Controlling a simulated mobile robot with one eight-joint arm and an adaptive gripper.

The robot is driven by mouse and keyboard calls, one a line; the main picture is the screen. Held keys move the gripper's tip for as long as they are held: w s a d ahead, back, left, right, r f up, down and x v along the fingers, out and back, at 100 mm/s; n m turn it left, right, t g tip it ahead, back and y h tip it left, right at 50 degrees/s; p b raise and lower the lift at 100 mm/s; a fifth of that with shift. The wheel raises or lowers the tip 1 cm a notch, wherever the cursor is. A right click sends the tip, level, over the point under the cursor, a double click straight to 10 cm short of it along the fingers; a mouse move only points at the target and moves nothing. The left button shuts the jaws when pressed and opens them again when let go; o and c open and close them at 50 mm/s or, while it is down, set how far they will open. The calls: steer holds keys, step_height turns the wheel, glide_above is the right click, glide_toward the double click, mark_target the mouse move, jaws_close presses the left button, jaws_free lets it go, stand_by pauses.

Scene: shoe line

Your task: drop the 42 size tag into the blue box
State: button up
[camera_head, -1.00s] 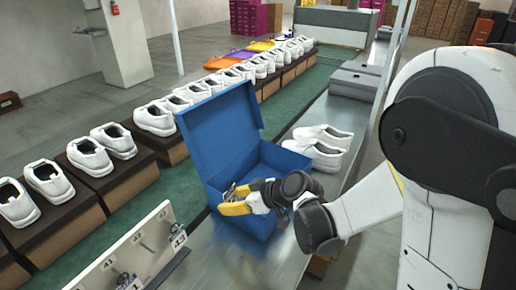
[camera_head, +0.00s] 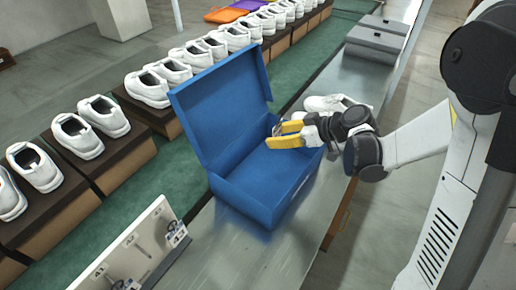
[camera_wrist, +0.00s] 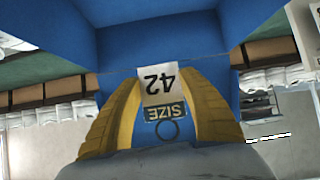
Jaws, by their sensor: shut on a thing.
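The blue box (camera_head: 262,200) stands on the grey conveyor with its lid raised at the left. My gripper (camera_head: 279,134), with yellow fingers, is over the box's open inside, near its right rim. In the wrist view my gripper (camera_wrist: 163,88) is shut on the white 42 size tag (camera_wrist: 160,88), which appears upside down between the fingertips. The tag's dark "SIZE" band and round hole face the camera. Blue box walls (camera_wrist: 112,45) fill the view beyond the tag. In the head view the tag is too small to make out clearly.
A white tag board (camera_head: 130,250) with hooks and numbered tags stands at the lower left. White shoes (camera_head: 335,103) sit on the conveyor behind my gripper. A row of white shoes on brown boxes (camera_head: 70,200) runs along the left. Grey boxes (camera_head: 376,38) stand farther back.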

step_height(320, 180, down, 3)
steer(key=shift+b, duration=0.75)
steer(key=o, duration=0.9)
steer(key=shift+c, duration=0.2)
steer(key=v, duration=1.2)
